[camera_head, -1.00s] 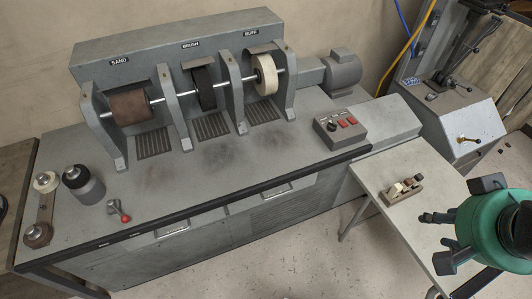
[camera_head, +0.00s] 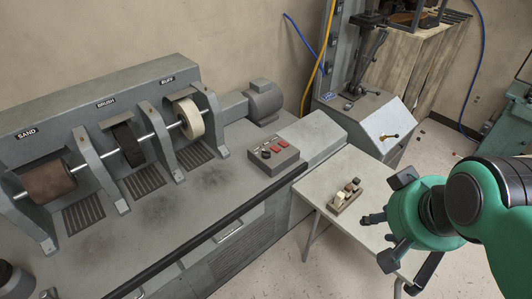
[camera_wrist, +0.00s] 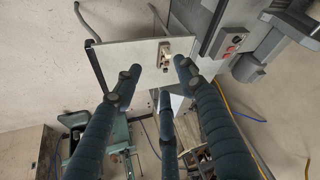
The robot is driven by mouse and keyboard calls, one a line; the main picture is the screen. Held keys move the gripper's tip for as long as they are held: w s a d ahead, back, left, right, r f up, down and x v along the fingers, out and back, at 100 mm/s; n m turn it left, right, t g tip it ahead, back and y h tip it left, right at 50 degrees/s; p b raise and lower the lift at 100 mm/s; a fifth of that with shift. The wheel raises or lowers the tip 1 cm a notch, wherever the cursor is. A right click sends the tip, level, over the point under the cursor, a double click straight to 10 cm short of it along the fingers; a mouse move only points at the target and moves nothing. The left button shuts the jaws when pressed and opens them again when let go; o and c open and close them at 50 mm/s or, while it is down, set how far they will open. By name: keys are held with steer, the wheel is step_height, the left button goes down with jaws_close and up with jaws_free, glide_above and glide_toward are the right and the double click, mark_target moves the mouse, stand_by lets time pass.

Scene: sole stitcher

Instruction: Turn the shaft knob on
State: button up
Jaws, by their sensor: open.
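The control box (camera_head: 276,158) sits on the grey bench right of the buff wheel. It carries a black knob (camera_head: 265,153) and red switches. Which way the knob points is too small to tell. The box also shows at the upper right of the wrist view (camera_wrist: 228,43). My gripper (camera_head: 386,222) is green with dark fingers, is open and empty, and is right of the box, near the small side table.
The side table (camera_head: 325,180) bears a small wooden block with pegs (camera_head: 345,196). The sand roller (camera_head: 48,182), brush (camera_head: 127,145) and buff wheel (camera_head: 188,118) share one shaft. A grey motor (camera_head: 263,101) stands behind the box. Another machine (camera_head: 370,125) stands at the back right.

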steer(key=shift+o, duration=0.5)
steer(key=shift+w+r, duration=0.35)
steer(key=w+a+r+n+p, duration=0.1)
steer(key=w+a+r+p, duration=0.15)
steer(key=w+r, duration=0.4)
steer(key=n+g+p, duration=0.6)
steer(key=n+p, duration=0.2)
steer(key=p, duration=0.8)
glide_above(266, 154)
step_height(266, 154, down, 25)
steer(key=shift+w+r, duration=0.1)
steer(key=shift+w, duration=0.25)
steer(key=shift+b, duration=0.3)
step_height(266, 154, down, 14)
steer(key=shift+r, duration=0.1)
